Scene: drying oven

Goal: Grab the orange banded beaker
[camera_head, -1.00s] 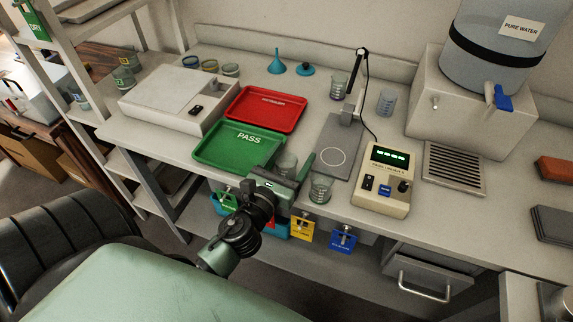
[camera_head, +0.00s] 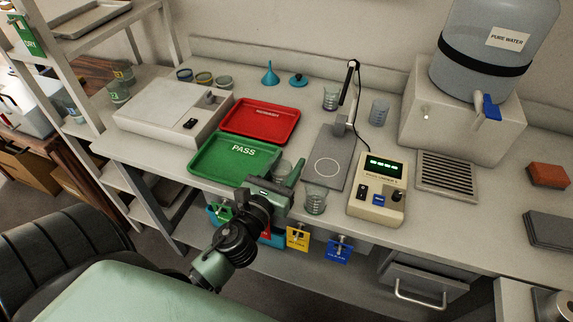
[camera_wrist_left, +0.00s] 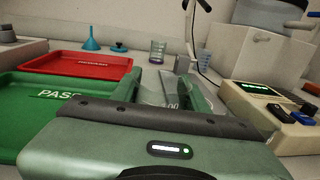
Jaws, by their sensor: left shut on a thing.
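My left gripper (camera_head: 283,180) is at the front edge of the bench, beside the front right corner of the green PASS tray (camera_head: 205,177). It is shut on a clear glass beaker (camera_head: 281,168), partly hidden by the fingers. In the left wrist view the glass shows between the fingers (camera_wrist_left: 164,92); no orange band can be made out on it. Another clear beaker (camera_head: 316,201) stands just right of the gripper near the bench edge. A beaker with a purplish band (camera_head: 331,98) stands at the back. My right gripper is not in view.
A red tray (camera_head: 262,121) lies behind the green one. Three banded cups (camera_head: 204,79) stand behind the white balance (camera_head: 160,108). Right of the gripper are a grey stand plate (camera_head: 328,160), a beige meter (camera_head: 378,190) and a drain grate (camera_head: 447,172).

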